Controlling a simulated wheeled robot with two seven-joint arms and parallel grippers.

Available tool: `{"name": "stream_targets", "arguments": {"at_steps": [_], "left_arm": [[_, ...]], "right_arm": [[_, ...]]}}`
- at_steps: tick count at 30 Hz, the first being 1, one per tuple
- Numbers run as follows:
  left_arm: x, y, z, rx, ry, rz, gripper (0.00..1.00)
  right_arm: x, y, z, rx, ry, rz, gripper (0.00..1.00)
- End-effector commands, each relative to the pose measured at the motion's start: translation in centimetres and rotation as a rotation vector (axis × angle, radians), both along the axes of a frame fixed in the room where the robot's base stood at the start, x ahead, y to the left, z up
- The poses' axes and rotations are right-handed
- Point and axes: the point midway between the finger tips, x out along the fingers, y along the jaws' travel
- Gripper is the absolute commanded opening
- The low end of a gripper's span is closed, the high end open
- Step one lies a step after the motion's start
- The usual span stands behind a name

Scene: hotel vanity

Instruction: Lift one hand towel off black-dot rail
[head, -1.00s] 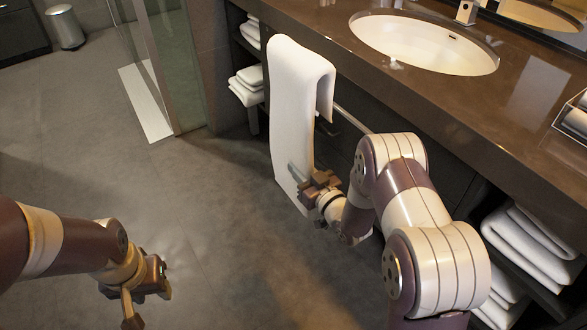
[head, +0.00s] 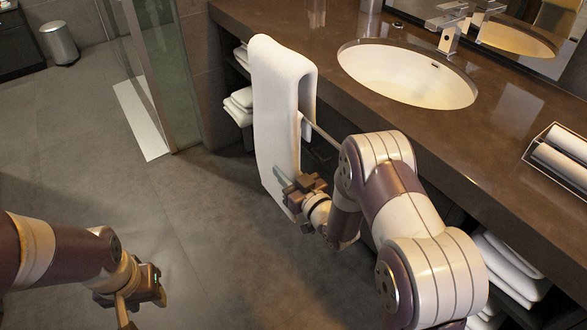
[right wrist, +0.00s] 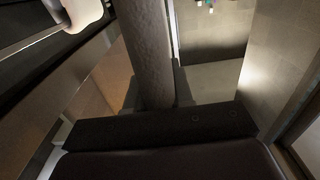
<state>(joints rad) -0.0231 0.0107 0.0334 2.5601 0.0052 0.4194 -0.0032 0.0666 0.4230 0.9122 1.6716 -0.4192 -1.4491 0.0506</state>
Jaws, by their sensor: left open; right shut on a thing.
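A white hand towel (head: 277,110) hangs folded over a metal rail (head: 322,133) on the front of the vanity. Its long front side falls toward the floor and a shorter part hangs behind. My right gripper (head: 287,186) is shut on the towel's front side, near its lower part. The towel is still draped over the rail. In the right wrist view the rail (right wrist: 30,42) crosses the upper left. No black dot can be made out. My left gripper (head: 140,303) is open and empty over the floor at lower left, well away from the towel.
The brown counter (head: 400,125) with a sink (head: 405,73) overhangs the rail side. Folded towels lie on shelves below, at left (head: 240,104) and lower right (head: 510,265). A glass shower panel (head: 165,70) and a bin (head: 60,43) stand behind. The floor between my arms is clear.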

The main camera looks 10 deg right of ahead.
Motion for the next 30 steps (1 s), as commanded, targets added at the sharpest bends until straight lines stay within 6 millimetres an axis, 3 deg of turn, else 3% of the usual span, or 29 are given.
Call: {"name": "stream_targets", "arguments": {"at_steps": [21,30], "left_arm": [[0.0,0.0,0.3,0.0,0.0,0.0,0.43],[0.0,0.0,0.3,0.0,0.0,0.0,0.43]], "right_arm": [[-3.3,9.2,0.0,0.0,-0.001,0.003,0.0],[-4.0,10.9,0.0,0.0,-0.001,0.0,0.0]]}}
